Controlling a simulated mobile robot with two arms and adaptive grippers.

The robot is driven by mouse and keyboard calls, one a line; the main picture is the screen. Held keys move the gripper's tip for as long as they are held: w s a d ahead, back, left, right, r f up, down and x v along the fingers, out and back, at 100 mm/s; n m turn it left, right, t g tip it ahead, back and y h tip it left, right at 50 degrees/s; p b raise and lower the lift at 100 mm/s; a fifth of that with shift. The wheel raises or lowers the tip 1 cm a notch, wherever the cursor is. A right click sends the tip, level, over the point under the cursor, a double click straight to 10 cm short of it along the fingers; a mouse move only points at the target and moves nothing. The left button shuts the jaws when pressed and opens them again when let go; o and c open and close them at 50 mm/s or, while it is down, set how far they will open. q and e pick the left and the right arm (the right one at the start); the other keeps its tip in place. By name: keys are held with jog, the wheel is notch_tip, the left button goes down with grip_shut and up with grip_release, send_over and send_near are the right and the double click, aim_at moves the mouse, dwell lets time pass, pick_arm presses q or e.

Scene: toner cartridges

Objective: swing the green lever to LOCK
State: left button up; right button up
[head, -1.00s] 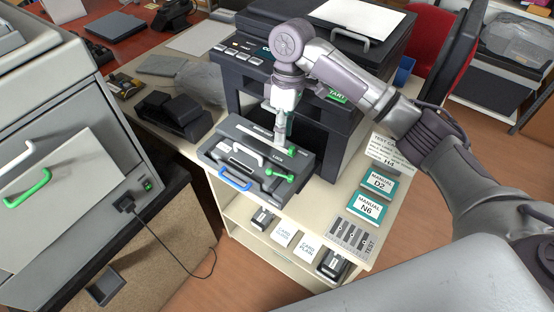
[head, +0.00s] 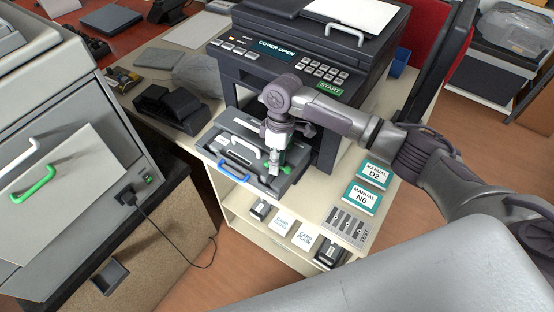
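The grey pull-out tray (head: 228,132) sticks out from the front of the black printer (head: 238,88). It carries a white handle (head: 243,143), a blue front handle (head: 232,172) and green lever parts. A green piece (head: 287,170) shows just right of my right gripper (head: 274,170). The gripper points down over the right part of the tray and hides most of the lever and the LOCK marking. I cannot tell whether its fingers are open or shut, or whether they touch the lever. My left gripper is not in view.
The printer display (head: 276,50) reads COVER OPEN. Two manuals, D2 (head: 374,175) and N6 (head: 362,198), lie right of the tray on the cream cabinet top. A grey machine (head: 60,190) with a green handle stands at left. Boxes fill the shelf below.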

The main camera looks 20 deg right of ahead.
grip_shut()
jog(key=shift+r+p, duration=0.15)
jog(key=shift+p, duration=0.2)
jog(key=m+p, duration=0.2)
jog(key=p, duration=0.1)
jog(key=shift+w+d+r, duration=0.15)
jog(key=shift+d, duration=0.1)
jog(key=shift+w+m+p, duration=0.1)
jog(key=shift+m+p, duration=0.2)
jog(key=shift+m, duration=0.1)
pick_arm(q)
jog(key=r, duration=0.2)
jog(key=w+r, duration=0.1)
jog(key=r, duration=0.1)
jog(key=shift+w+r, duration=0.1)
pick_arm(e)
jog(key=shift+d+f, duration=0.1)
jog(key=shift+f, duration=0.15)
grip_release()
